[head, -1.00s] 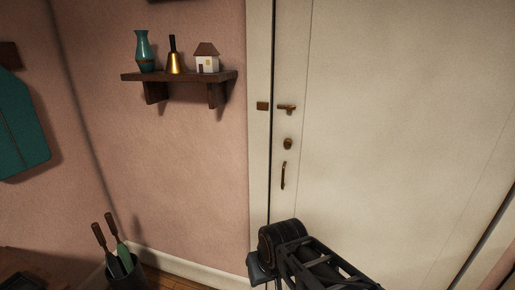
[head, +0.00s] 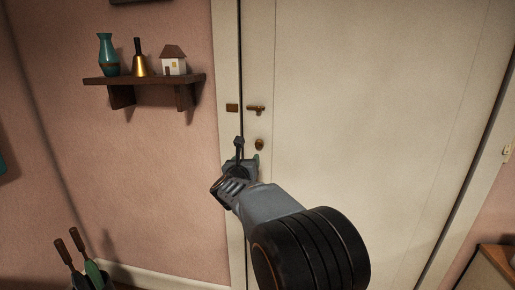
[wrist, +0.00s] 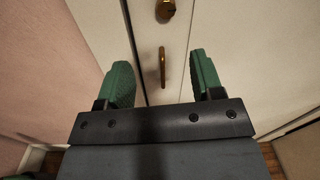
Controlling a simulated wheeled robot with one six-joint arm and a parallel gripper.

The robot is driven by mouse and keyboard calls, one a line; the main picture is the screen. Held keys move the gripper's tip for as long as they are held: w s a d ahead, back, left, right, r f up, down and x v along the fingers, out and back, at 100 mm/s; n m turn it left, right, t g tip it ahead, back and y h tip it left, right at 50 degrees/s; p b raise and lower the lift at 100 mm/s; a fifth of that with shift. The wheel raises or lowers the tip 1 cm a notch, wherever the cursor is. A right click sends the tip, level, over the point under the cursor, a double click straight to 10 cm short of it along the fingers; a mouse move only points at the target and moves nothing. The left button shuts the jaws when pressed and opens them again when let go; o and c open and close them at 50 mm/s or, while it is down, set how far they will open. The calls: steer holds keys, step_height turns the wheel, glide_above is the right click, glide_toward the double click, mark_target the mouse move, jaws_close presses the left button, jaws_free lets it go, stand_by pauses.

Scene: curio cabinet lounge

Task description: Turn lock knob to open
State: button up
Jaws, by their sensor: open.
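My gripper (head: 247,158) is raised before the door, just below and left of the knob in the head view. In the wrist view its two green fingertips (wrist: 158,78) are wide apart with nothing between them, the handle showing beyond the gap.
A container with two brown-handled items stands at lower left. A wooden cabinet (head: 495,270) is at lower right.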

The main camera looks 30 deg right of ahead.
mark_target(258, 145)
steer(key=shift+m+g, duration=0.3)
steer(key=shift+m, duration=0.2)
steer(key=p+x, duration=0.4)
steer(key=x, duration=1)
steer(key=shift+s+d+r, duration=0.2)
steer(key=c, duration=0.9)
